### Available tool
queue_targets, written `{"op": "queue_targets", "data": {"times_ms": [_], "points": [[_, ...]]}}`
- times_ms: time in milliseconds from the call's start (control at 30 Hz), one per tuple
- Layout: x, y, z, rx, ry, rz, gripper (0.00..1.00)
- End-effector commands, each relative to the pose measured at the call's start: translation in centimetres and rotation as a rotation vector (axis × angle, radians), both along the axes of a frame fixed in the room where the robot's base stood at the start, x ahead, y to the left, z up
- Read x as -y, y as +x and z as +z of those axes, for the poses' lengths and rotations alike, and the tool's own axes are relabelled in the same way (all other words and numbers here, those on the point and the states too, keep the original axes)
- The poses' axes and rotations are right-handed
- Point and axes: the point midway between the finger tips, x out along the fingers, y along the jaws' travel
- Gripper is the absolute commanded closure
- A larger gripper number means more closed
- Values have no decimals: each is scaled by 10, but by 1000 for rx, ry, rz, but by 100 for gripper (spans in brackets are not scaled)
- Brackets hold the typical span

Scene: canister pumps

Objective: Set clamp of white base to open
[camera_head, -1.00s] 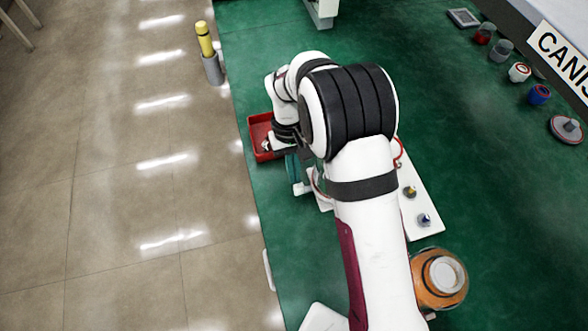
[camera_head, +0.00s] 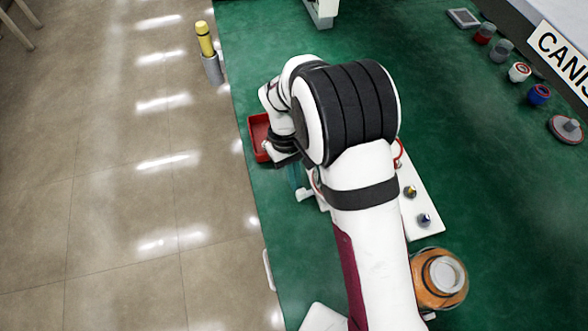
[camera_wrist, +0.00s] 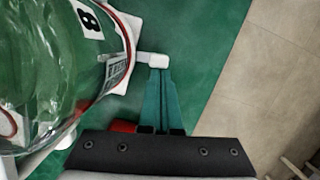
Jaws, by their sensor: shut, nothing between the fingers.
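A white base (camera_head: 425,205) lies on the green table, mostly hidden behind my arm in the head view. A clear glass canister (camera_wrist: 65,75) with a black "8" label fills the left of the wrist view, with a white part of the base beside it. A white clamp lever (camera_wrist: 152,60) sticks out from beside the canister; it also shows in the head view (camera_head: 305,194). My gripper (camera_wrist: 158,72) has its teal fingers shut and empty, with the tips right at the lever's end. I cannot tell if they touch it.
A red tray (camera_head: 259,132) lies on the table beyond my wrist. An orange canister (camera_head: 438,279) stands near the base at the right. Several small parts lie along the right edge. The table's left edge runs close to my gripper.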

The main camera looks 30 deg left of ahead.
Motion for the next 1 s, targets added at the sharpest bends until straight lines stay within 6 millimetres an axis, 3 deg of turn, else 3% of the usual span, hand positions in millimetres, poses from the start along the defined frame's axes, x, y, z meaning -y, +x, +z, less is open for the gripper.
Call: {"op": "queue_targets", "data": {"times_ms": [500,1000], "points": [[37,-27,0,0,-1,465,100],[69,-34,0,0,1,793,100]]}}
